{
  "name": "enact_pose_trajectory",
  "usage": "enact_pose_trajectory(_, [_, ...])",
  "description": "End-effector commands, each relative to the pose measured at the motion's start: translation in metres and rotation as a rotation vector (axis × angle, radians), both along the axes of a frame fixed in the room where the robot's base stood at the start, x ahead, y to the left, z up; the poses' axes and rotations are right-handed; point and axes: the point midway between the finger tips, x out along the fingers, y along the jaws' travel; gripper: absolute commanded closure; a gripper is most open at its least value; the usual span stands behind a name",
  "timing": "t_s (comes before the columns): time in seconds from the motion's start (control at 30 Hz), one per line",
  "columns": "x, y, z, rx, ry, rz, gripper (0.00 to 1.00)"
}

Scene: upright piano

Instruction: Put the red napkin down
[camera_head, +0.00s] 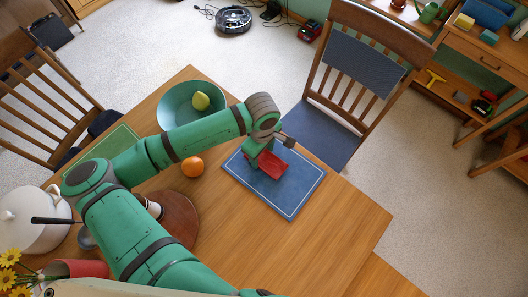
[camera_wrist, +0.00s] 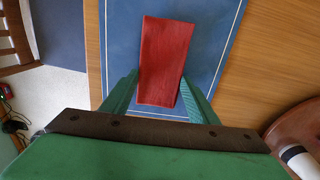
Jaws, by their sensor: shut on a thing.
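The red napkin (camera_head: 271,164) is a small folded strip over the blue placemat (camera_head: 290,190) on the wooden table. My gripper (camera_head: 257,155) is at the placemat, with the napkin between its fingers. In the wrist view the napkin (camera_wrist: 163,62) reaches forward from between the two green fingers (camera_wrist: 157,92) of my gripper, which are shut on it. The blue placemat (camera_wrist: 118,30) with its pale border lies beneath. I cannot tell whether the napkin touches the placemat.
An orange (camera_head: 193,167) and a teal bowl (camera_head: 178,112) with a yellow-green fruit (camera_head: 200,101) are left of the placemat. A brown round board (camera_head: 180,217) is nearer. A wooden chair (camera_head: 325,130) stands beyond the placemat. Bare table (camera_head: 335,225) lies to its right.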

Motion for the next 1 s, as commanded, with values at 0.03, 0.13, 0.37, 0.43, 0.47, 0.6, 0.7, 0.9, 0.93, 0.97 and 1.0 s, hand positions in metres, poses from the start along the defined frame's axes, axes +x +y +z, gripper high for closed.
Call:
enact_pose_trajectory(0.03, [-0.0001, 0.0, -0.005, 0.001, 0.0, -0.001, 0.66])
enact_pose_trajectory(0.13, [0.0, 0.0007, -0.0093, 0.0, 0.0, 0.001, 0.66])
enact_pose_trajectory(0.37, [-0.0002, 0.0043, -0.0095, -0.001, -0.001, 0.009, 0.66])
enact_pose_trajectory(0.43, [-0.0005, 0.0044, -0.0109, -0.001, 0.0, 0.011, 0.66])
enact_pose_trajectory(0.47, [-0.0005, 0.0044, -0.0118, -0.001, 0.0, 0.011, 0.66])
enact_pose_trajectory(0.6, [-0.0003, 0.0045, -0.0124, 0.0, 0.0, 0.01, 0.27])
enact_pose_trajectory(0.7, [-0.0003, 0.0041, -0.0124, 0.0, 0.0, 0.009, 0.27])
enact_pose_trajectory(0.9, [-0.0003, 0.004, -0.0118, -0.001, -0.001, 0.009, 0.27])
enact_pose_trajectory(0.93, [-0.0002, 0.0041, -0.0111, -0.001, -0.001, 0.008, 0.27])
enact_pose_trajectory(0.97, [-0.0002, 0.0044, -0.0101, 0.0, -0.001, 0.008, 0.27])
enact_pose_trajectory(1.0, [-0.0001, 0.0045, -0.0082, 0.001, -0.002, 0.008, 0.27])
